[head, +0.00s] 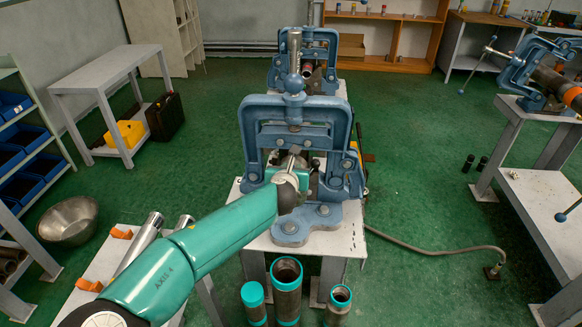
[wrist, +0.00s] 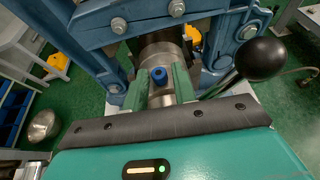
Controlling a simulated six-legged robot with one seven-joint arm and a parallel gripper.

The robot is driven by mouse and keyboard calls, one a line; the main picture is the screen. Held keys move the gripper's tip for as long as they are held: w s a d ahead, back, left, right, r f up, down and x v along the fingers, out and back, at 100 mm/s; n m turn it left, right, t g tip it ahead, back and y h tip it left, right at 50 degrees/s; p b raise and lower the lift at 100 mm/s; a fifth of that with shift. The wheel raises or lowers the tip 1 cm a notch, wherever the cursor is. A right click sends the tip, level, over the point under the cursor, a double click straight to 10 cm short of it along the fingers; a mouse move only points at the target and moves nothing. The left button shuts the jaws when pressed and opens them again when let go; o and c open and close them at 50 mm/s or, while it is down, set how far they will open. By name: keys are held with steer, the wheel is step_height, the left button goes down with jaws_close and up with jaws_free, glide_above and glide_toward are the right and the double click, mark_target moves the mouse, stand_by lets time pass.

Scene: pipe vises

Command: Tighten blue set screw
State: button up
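The blue set screw (wrist: 158,75) shows in the wrist view on a grey metal pipe fitting (wrist: 160,53) inside the vise. My gripper (wrist: 159,86) has its two green fingers on either side of the screw. The fingers stand apart, with a narrow gap to the screw on each side; I cannot tell whether either touches it. In the head view my green arm reaches into the blue pipe vise (head: 245,135) on its light stand. There the arm's end hides the screw and most of the fitting.
A lever with a black ball knob (wrist: 262,58) stands close to my gripper's right in the wrist view. Vise uprights flank the fitting. Teal-ended pipes (head: 288,300) stand before the stand. A metal bowl (head: 68,220) and a low table (head: 105,70) are left.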

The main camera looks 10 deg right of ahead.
steer(key=shift+s+r, duration=0.1)
steer(key=shift+s, duration=0.05)
steer(key=shift+w+a, duration=0.1)
steer(key=shift+w, duration=0.15)
steer(key=shift+s, duration=0.25)
steer(key=shift+c, duration=1.4)
steer(key=shift+w, duration=0.1)
jaws_close()
steer(key=shift+a+m+h, duration=0.1)
steer(key=shift+m+h, duration=0.2)
steer(key=shift+h, duration=0.1)
